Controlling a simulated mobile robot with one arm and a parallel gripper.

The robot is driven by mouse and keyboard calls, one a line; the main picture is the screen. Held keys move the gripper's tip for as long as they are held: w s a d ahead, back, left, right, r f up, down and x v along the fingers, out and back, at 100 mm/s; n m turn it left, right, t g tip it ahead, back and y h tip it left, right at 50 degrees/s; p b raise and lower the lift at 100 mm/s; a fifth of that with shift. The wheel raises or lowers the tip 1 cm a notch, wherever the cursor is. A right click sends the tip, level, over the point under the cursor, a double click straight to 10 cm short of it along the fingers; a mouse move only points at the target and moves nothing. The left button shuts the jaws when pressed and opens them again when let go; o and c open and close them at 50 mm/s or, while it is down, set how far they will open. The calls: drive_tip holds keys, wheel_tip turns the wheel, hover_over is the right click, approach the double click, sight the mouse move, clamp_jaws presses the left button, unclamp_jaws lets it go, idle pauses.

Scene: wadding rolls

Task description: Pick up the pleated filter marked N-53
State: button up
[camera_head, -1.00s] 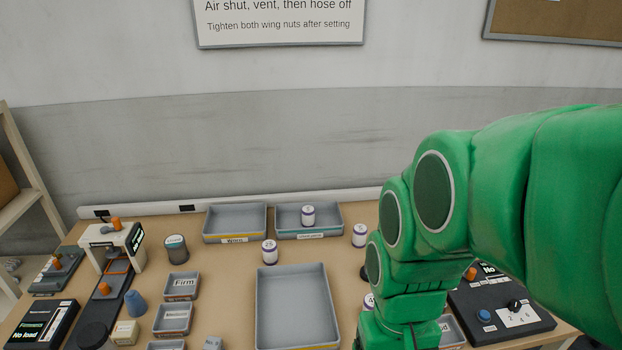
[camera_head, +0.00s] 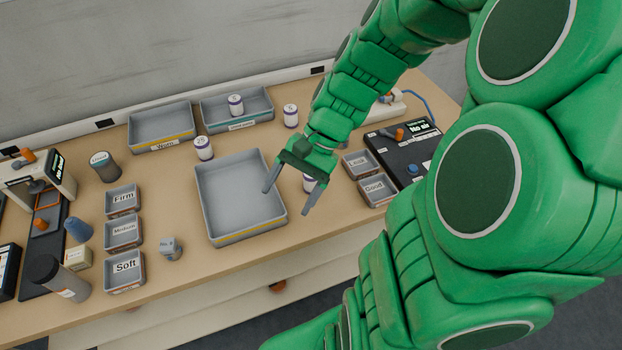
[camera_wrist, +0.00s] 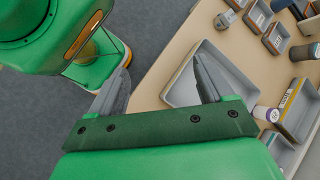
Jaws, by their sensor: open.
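No marking N-53 is readable, so I cannot tell which thing is the pleated filter. Another (camera_head: 309,185) is partly hidden behind my gripper (camera_head: 286,201). A small grey labelled piece (camera_head: 170,248) stands left of the empty tray. My gripper is open and empty above the empty tray's right side; its fingers also show in the wrist view (camera_wrist: 161,72).
The empty grey tray (camera_head: 238,238) lies mid-table. Two back trays (camera_head: 133,133) (camera_head: 268,95) stand behind it. Firm, Medium and Soft bins (camera_head: 124,285) are at left, with dark canisters (camera_head: 104,168) (camera_head: 70,287). Leak and Good bins (camera_head: 357,177) and a black panel (camera_head: 400,158) are at right.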

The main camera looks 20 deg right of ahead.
drive_tip(key=w+d+f+m+t+y, duration=0.3)
drive_tip(key=w+d+f+m+y, duration=0.1)
drive_tip(key=w+d+f+m, duration=0.4)
drive_tip(key=m+t+y, duration=0.1)
drive_tip(key=m+t, duration=0.4)
drive_tip(key=m, duration=0.3)
approach(311, 180)
drive_tip(key=w+f, duration=0.1)
drive_tip(key=w+a+f, duration=0.1)
drive_tip(key=w, duration=0.1)
drive_tip(key=shift+w+f, duration=0.15)
drive_tip(key=shift+f, duration=0.15)
drive_tip(key=shift+x, duration=3.9)
drive_tip(key=shift+f+n, duration=0.1)
drive_tip(key=shift+n, duration=0.2)
drive_tip(key=c, duration=1)
